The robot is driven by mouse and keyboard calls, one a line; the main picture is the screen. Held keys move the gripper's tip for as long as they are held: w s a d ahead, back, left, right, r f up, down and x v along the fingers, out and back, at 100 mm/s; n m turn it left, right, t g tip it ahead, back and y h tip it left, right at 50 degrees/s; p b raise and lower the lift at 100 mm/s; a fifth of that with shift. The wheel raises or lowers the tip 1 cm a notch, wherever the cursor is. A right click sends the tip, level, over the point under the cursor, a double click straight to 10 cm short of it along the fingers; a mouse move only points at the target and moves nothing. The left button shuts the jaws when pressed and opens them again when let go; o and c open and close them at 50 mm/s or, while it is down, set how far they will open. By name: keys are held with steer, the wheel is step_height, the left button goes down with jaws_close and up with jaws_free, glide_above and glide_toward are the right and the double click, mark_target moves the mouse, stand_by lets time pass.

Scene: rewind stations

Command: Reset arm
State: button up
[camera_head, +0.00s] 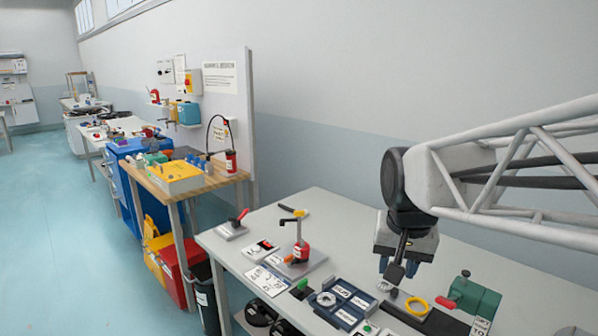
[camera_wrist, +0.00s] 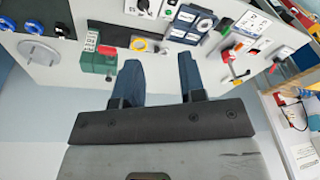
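My gripper (camera_head: 398,268) hangs from my arm on the right in the head view, pointing down above the grey workbench (camera_head: 345,220). In the wrist view my gripper (camera_wrist: 160,62) shows two dark blue fingers spread apart. The gap between them is clear and nothing is held.
A green block with a red handle (camera_head: 474,297) stands right of the gripper. A wooden-topped bench (camera_head: 215,179) is farther left. Bare bench top lies behind.

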steer(key=s+d+f+n, duration=0.1)
steer(key=s+f+n, duration=0.2)
steer(key=s, duration=1)
step_height(320, 180, down, 3)
steer(key=shift+s+d+f, duration=0.1)
steer(key=shift+s+d, duration=0.05)
